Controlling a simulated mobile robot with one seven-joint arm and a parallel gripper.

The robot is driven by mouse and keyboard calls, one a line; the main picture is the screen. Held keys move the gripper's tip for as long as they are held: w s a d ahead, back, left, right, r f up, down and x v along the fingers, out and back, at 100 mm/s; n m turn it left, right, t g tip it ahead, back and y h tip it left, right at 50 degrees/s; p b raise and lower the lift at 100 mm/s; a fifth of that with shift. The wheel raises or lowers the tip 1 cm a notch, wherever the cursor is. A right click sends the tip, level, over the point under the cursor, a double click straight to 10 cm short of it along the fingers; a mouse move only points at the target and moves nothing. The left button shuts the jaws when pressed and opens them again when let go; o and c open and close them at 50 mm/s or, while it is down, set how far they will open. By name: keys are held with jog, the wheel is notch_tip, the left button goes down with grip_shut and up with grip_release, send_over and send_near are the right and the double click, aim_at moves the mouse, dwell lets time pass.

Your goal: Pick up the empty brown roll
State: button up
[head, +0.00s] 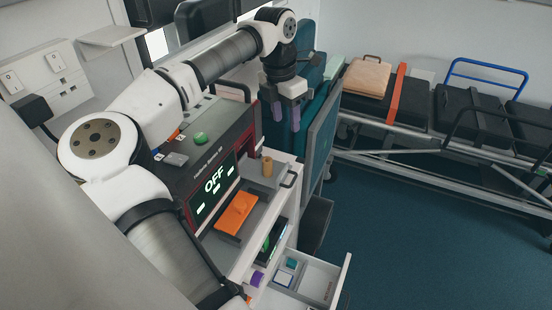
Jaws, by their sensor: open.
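A small brown roll (267,167) stands upright on a grey tray (262,182) on top of the white cabinet, to the right of the device with the "OFF" screen. Whether it is hollow is too small to tell. My gripper (286,116) hangs above and slightly right of the roll in the picture, with its two purple-tipped fingers pointing down. The fingers are apart, with nothing between them. The gripper does not touch the roll.
An orange object (236,213) lies on a dark tray beside the screen (214,185). A drawer (306,279) with small items stands open below.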

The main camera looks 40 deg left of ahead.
jog(key=s+a+g+y, duration=0.1)
jog(key=s+a, duration=0.1)
jog(key=a, duration=0.2)
jog(key=b, duration=0.6)
send_over(267, 160)
notch_tip(267, 160, down, 9)
jog(key=shift+n, duration=0.3)
jog(key=f+b, duration=0.2)
jog(key=f, duration=0.1)
jog(key=f+b, duration=0.1)
jog(key=f, duration=0.1)
jog(key=shift+s+d+b, duration=0.25)
jog(key=shift+d+b, duration=0.05)
jog(key=shift+d, duration=0.05)
jog(key=shift+r, duration=0.1)
jog(key=c, duration=1)
jog(key=shift+r, duration=0.1)
